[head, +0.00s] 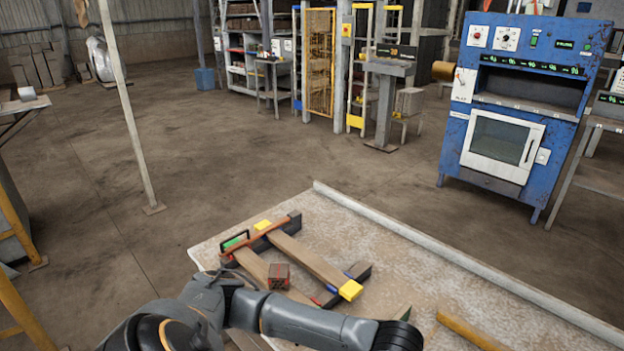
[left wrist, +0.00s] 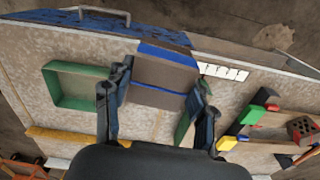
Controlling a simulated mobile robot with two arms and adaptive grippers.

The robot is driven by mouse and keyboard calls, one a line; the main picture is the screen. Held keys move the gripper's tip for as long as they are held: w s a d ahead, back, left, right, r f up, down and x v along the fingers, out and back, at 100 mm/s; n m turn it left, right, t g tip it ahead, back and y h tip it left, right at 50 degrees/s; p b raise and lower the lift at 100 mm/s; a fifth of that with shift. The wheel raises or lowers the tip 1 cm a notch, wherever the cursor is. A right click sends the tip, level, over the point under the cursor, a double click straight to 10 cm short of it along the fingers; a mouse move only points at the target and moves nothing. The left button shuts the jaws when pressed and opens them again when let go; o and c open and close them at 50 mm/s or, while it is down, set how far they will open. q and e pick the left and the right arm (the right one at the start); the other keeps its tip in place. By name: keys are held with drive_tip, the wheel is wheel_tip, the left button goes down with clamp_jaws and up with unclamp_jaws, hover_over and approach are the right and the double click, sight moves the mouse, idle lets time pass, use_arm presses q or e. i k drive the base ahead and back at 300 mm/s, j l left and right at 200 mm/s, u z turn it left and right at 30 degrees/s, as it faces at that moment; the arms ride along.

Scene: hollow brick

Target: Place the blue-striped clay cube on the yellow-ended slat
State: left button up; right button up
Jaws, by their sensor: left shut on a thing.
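In the left wrist view my left gripper (left wrist: 158,100) is shut on the blue-striped clay cube (left wrist: 155,82), a grey-brown block with blue bands, held between the two fingers. In the head view the yellow-ended slat (head: 308,258) is a brown bar with a yellow block at each end, lying across two dark supports. One yellow end (left wrist: 227,143) shows at the right of the left wrist view, apart from the cube. My left forearm crosses the bottom of the head view; its gripper and the cube are outside that view. My right gripper is in neither view.
A green-ended slat (head: 250,262) lies beside the yellow-ended one. A dark red brick with holes (head: 279,275) sits near it. The left wrist view shows a green open frame (left wrist: 75,85), a white toothed strip (left wrist: 222,72) and a blue edge (left wrist: 100,27). A raised rail (head: 420,238) borders the table.

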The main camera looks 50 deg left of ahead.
sight(314, 261)
drive_tip(key=j, duration=0.65)
drive_tip(key=k+j, duration=0.1)
drive_tip(key=j, duration=0.5)
drive_tip(key=j+z, duration=0.1)
drive_tip(key=j, duration=0.55)
drive_tip(key=k+j, duration=0.15)
drive_tip(key=j, duration=0.5)
drive_tip(key=k+j, duration=0.1)
drive_tip(key=j, duration=0.5)
drive_tip(key=i, duration=0.55)
drive_tip(key=z, duration=0.05)
